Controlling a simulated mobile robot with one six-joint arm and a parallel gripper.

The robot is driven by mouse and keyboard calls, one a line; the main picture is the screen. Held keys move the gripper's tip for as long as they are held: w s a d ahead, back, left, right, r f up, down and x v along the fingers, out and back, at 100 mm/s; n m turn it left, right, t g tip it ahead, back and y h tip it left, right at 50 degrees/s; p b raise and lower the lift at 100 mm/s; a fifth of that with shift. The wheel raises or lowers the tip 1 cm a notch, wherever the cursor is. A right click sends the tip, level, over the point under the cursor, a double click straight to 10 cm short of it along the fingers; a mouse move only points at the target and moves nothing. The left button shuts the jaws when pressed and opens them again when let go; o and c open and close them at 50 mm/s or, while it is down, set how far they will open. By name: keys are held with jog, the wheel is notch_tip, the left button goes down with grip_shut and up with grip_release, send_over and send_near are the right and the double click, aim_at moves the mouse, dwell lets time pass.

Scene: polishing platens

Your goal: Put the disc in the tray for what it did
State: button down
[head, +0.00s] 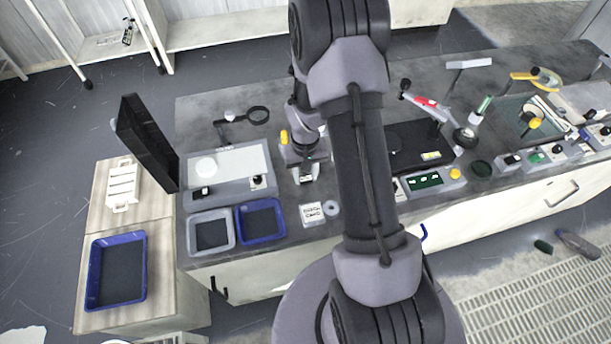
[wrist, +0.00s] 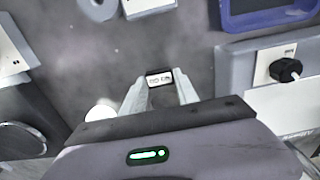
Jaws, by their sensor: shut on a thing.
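My gripper (head: 305,178) points down over the bench, right of the pale plate. In the wrist view my gripper (wrist: 160,85) is shut on a small dark piece with a pale, marked face (wrist: 159,78); I cannot tell its full shape or whether it is a disc. A grey-rimmed tray (head: 232,238) and a blue tray (head: 282,231) stand side by side at the bench's front edge. The blue tray shows in the wrist view (wrist: 228,22). A larger blue tray (head: 143,265) is on the side cabinet.
A marked white card (head: 312,213) and a grey ring (head: 331,208) lie right of the blue tray. A magnifier (head: 258,115) stands behind the plate, and a dark upright panel (head: 147,142) is at its left. Several instruments crowd the right. My arm hides the bench's middle.

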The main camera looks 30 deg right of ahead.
jog(key=shift+f, duration=0.1)
jog(key=c, duration=0.9)
grip_release()
notch_tip(320, 180, up, 12)
jog(key=p, duration=0.4)
notch_tip(320, 180, up, 12)
jog(key=t, duration=0.2)
send_over(305, 178)
jog(key=s+a, duration=0.1)
jog(key=a, duration=0.4)
jog(key=s+a+r+t, duration=0.1)
jog(key=s+a+r, duration=0.2)
jog(key=s+r, duration=0.2)
jog(key=s+a+r+t+y, duration=0.1)
jog(key=s+a+r, duration=0.3)
jog(key=s, duration=0.1)
jog(key=s+a+r+m+t+y, duration=0.1)
jog(key=s+a+r, duration=0.3)
jog(key=s+r, duration=0.1)
jog(key=shift+s+a+r+t, duration=0.1)
jog(key=shift+s+r+t, duration=0.25)
jog(key=shift+s, duration=0.25)
